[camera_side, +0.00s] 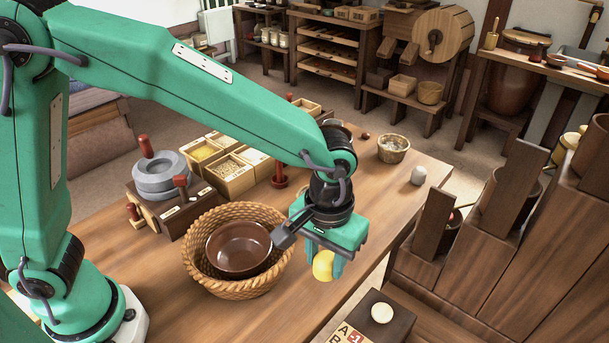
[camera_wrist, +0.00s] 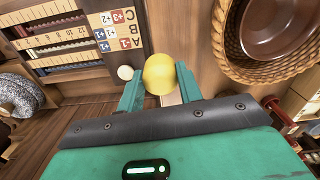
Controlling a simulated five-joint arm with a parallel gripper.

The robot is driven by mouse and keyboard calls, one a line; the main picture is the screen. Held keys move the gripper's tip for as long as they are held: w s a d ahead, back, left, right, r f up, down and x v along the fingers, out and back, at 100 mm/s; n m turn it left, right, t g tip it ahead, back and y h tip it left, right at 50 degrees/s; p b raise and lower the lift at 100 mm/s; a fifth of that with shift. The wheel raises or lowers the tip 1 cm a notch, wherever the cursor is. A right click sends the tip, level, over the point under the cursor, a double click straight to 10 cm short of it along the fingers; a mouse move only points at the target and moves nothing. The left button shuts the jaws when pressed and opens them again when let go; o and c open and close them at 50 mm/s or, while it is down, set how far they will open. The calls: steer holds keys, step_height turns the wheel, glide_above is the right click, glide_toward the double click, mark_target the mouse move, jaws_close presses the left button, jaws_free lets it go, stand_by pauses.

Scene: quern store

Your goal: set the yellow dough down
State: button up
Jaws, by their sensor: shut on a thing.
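The yellow dough (camera_side: 323,266) is a smooth round ball between the fingers of my gripper (camera_side: 326,268). In the wrist view the dough (camera_wrist: 160,74) sits between the two green fingertips of my gripper (camera_wrist: 160,92), which are shut on it. In the side view my gripper points down near the table's right edge, right of the wicker basket. The dough appears to be held above the surface, though the exact gap below it cannot be told.
A wicker basket (camera_side: 197,262) holding a brown bowl (camera_side: 240,248) stands left of my gripper. A dark block with a pale round piece (camera_side: 382,313) and a lettered board (camera_side: 350,334) are at the front. A stone quern (camera_side: 160,173) and grain boxes (camera_side: 232,176) stand behind on the wooden table (camera_side: 165,305).

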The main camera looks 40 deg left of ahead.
steer(key=w+a+r, duration=0.2)
steer(key=a, duration=0.6)
steer(key=w+a+r, duration=0.2)
steer(key=w+a, duration=0.1)
steer(key=a, duration=0.6)
steer(key=w+a+r+m, duration=0.1)
steer(key=w+a+r, duration=0.1)
steer(key=a, duration=0.7)
steer(key=shift+w+a+r, duration=0.2)
steer(key=shift+w+r, duration=0.1)
steer(key=shift+w, duration=0.15)
steer(key=shift+d+f, duration=0.1)
steer(key=d+f+n, duration=0.2)
steer(key=d+f, duration=0.4)
steer(key=d, duration=0.1)
steer(key=shift+s+f+n, duration=0.15)
steer(key=shift+s+n, duration=0.25)
steer(key=shift+a, duration=0.1)
steer(key=w+a+f, duration=0.1)
steer(key=a+f, duration=0.1)
steer(key=a, duration=0.1)
steer(key=w+a+f, duration=0.2)
steer(key=a, duration=0.2)
steer(key=w+a+f, duration=0.2)
steer(key=a+f, duration=0.1)
steer(key=shift+w+a, duration=0.15)
steer(key=shift+a, duration=0.05)
steer(key=shift+f, duration=1.95)
steer(key=shift+f, duration=0.2)
